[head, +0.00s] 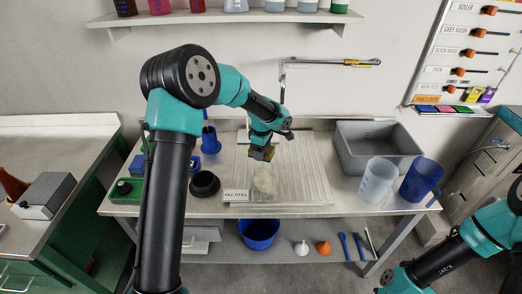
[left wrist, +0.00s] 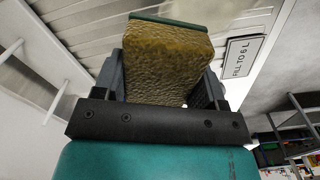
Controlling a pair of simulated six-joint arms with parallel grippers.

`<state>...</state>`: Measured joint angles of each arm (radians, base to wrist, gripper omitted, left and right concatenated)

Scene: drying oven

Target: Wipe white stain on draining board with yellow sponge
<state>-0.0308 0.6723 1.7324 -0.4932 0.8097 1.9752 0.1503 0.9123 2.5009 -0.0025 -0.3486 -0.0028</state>
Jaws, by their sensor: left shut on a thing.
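My left gripper (head: 266,146) is shut on the yellow sponge (left wrist: 165,62), which has a green layer along its far edge. The sponge also shows in the head view (head: 262,154) as a small dark yellow block below the gripper. It is over the ribbed draining board (head: 300,170), above and behind the white stain (head: 265,180). I cannot tell whether the sponge touches the board. The stain is a pale patch near the board's front, right of the "FILL TO 6 L" label (head: 236,195). My right arm shows at the lower right; its gripper is not clearly visible.
A grey sink (head: 375,147) lies right of the board, with a clear jug (head: 377,180) and a blue jug (head: 422,180) in front. A black round holder (head: 204,184) and a blue cup (head: 210,140) stand on the left.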

